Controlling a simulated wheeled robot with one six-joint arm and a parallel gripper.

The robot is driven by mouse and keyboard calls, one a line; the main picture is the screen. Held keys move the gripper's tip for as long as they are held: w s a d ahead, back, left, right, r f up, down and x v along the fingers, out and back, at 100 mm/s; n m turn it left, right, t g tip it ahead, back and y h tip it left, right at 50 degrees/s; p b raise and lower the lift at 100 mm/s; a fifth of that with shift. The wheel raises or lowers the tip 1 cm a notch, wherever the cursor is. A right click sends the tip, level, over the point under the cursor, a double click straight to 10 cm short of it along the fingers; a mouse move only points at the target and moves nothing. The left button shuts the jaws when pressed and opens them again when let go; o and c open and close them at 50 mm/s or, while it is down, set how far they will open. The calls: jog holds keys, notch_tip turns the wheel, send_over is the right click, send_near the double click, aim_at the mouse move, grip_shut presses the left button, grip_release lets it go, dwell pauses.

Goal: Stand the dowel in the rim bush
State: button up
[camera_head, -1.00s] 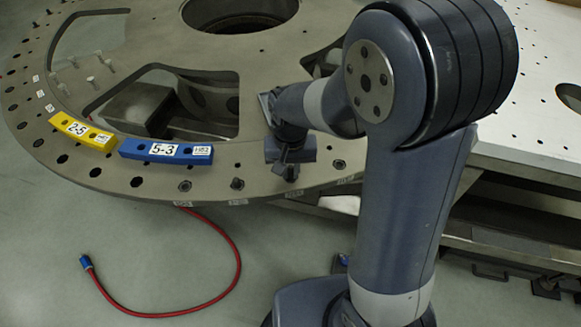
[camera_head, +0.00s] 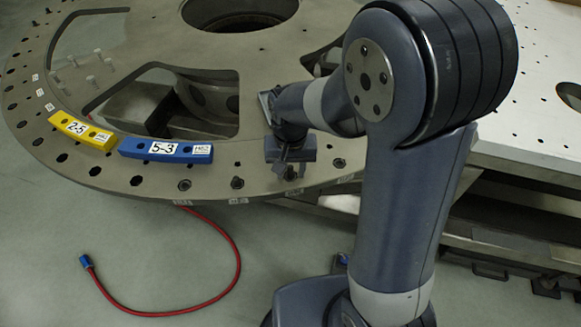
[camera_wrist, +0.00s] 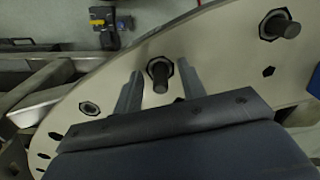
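In the wrist view a dark dowel (camera_wrist: 160,84) stands in a hexagonal rim bush (camera_wrist: 151,67) on the turret plate (camera_wrist: 222,58). My gripper (camera_wrist: 160,70) has one finger on each side of this dowel, with a visible gap to both, so it is open around it and not touching. In the head view my gripper (camera_head: 284,162) is low over the plate's near rim (camera_head: 215,194); the dowel cannot be made out clearly there. How deep the dowel sits in the bush cannot be told.
Another dark pin (camera_wrist: 288,30) stands in a hexagonal bush at the wrist view's upper right. A further bush (camera_wrist: 90,108) lies left. A blue block (camera_head: 165,151) and a yellow block (camera_head: 80,131) sit on the rim. A red hose (camera_head: 237,262) lies on the floor.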

notch_tip(320, 180, up, 11)
jog(key=shift+f, duration=0.1)
dwell(0.4)
dwell(0.3)
notch_tip(320, 180, down, 10)
jog(key=shift+r+p, duration=0.1)
jog(key=shift+p, duration=0.4)
jog(key=shift+r+p, duration=0.5)
jog(key=shift+r, duration=0.3)
